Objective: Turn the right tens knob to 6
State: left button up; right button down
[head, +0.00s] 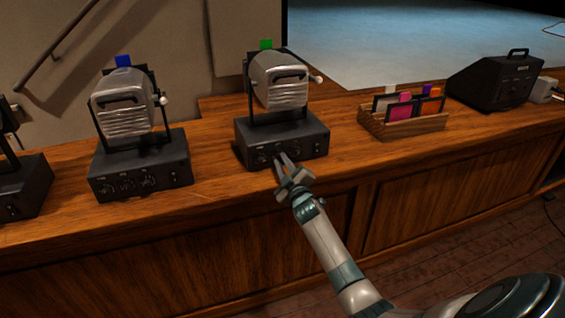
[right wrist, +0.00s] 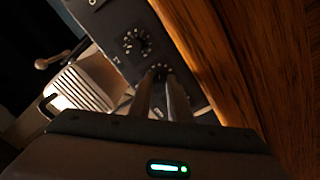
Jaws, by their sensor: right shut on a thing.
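The black control box (head: 308,139) under the right-hand lamp carries dark knobs and a small switch on its front panel. My right gripper (head: 282,158) reaches this panel from below right, its fingers pointing at the knobs. In the right wrist view its narrow fingers (right wrist: 163,92) are close together on a small knob with pale marks around it (right wrist: 160,70). The fingers hide most of this knob, and I cannot read its setting. Another dial with a ring of white marks (right wrist: 133,42) is clear beside it. My left gripper is not in view.
The lamp with a green tag (head: 279,82) stands above the box. A similar lamp with a blue tag (head: 122,103) and its box (head: 140,165) are to the left. A wooden tray of coloured cards (head: 404,127) and a black case (head: 497,82) are to the right. The desk's front edge is clear.

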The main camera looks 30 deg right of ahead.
jog(key=shift+m, duration=1)
jog(key=m+p, duration=0.1)
jog(key=m, duration=0.2)
jog(key=shift+m+p, duration=0.35)
jog(key=shift+m, duration=0.05)
jog(key=m+p, duration=0.1)
jog(key=m, duration=0.3)
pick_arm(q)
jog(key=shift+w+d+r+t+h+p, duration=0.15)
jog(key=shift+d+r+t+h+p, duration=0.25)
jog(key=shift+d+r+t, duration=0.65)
pick_arm(e)
jog(key=shift+a+m, duration=0.1)
jog(key=shift+m, duration=0.9)
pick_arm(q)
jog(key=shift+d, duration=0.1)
pick_arm(e)
jog(key=c, duration=1.6)
grip_release()
jog(key=shift+c, duration=0.2)
jog(key=shift+s, duration=0.1)
